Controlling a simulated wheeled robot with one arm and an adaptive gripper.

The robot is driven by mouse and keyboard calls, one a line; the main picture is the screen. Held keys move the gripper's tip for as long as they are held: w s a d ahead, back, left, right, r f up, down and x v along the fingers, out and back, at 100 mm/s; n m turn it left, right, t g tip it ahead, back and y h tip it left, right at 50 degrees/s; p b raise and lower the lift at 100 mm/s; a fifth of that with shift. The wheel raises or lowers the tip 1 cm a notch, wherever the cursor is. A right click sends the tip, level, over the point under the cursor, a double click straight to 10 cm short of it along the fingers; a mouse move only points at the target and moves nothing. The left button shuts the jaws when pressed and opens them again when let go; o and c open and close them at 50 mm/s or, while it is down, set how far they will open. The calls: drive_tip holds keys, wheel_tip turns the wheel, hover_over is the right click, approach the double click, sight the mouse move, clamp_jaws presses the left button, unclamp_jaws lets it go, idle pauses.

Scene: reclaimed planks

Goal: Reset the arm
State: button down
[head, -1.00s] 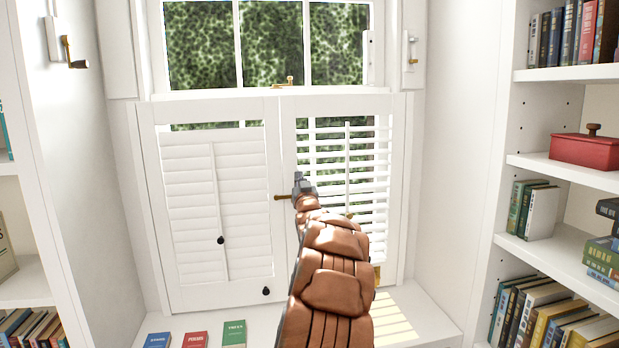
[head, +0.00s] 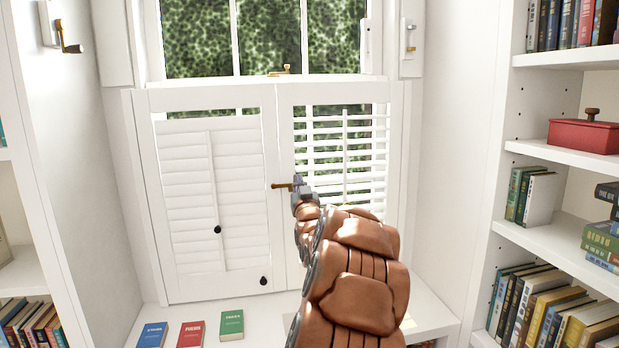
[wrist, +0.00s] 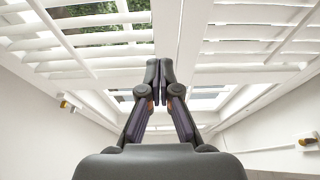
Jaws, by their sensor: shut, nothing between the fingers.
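My gripper (head: 297,182) is in front of the right shutter panel (head: 284,120) in the head view, close to the brass handle (head: 283,186) near the seam between the panels. I cannot tell whether it touches the handle. In the wrist view my gripper (wrist: 158,72) has its two fingers together, with nothing between them. The white shutter slats show beyond the fingertips there. My brown arm reaches up from the bottom of the head view and hides the lower part of the right panel.
The left shutter panel (head: 188,295) has closed slats; the right panel's slats are open. Blue (head: 153,335), red (head: 191,334) and green (head: 231,324) books lie on the window seat. Bookshelves flank both sides; a red box (head: 584,135) sits on the right one. A brass latch (head: 280,71) is on the sash.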

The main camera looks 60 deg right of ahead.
drive_tip(key=shift+a, duration=0.1)
idle(0.6)
drive_tip(key=w+a+f+n+g+y+p, duration=0.1)
drive_tip(key=w+a+f+y, duration=0.25)
drive_tip(key=a, duration=0.55)
drive_tip(key=w+a+f+n+g+y+p, duration=0.1)
drive_tip(key=w+a+f+n+y, duration=0.15)
drive_tip(key=w+a, duration=0.45)
drive_tip(key=w+a+f+n+g+y+p, duration=0.1)
drive_tip(key=w+a+f+y, duration=0.25)
drive_tip(key=a, duration=0.75)
drive_tip(key=s+a+f+n+g+y+p, duration=0.1)
drive_tip(key=s+a+f+g+y, duration=0.15)
drive_tip(key=a, duration=0.55)
drive_tip(key=s+a+f+n+g+y+p, duration=0.15)
drive_tip(key=s+a+f, duration=0.25)
drive_tip(key=a, duration=0.5)
drive_tip(key=s+a+f+n+g+y, duration=0.1)
drive_tip(key=s+a+g, duration=0.2)
drive_tip(key=s, duration=0.6)
drive_tip(key=s+a+f+g+y+p, duration=0.1)
drive_tip(key=s+a+g, duration=0.2)
drive_tip(key=s+a, duration=0.5)
drive_tip(key=s+a+f+n+g+y, duration=0.1)
drive_tip(key=s+a+g, duration=0.2)
drive_tip(key=s, duration=0.9)
drive_tip(key=a, duration=0.3)
drive_tip(key=shift+s+a+n+p, duration=0.15)
drive_tip(key=shift+s+n+p, duration=0.05)
drive_tip(key=shift+n+p, duration=0.15)
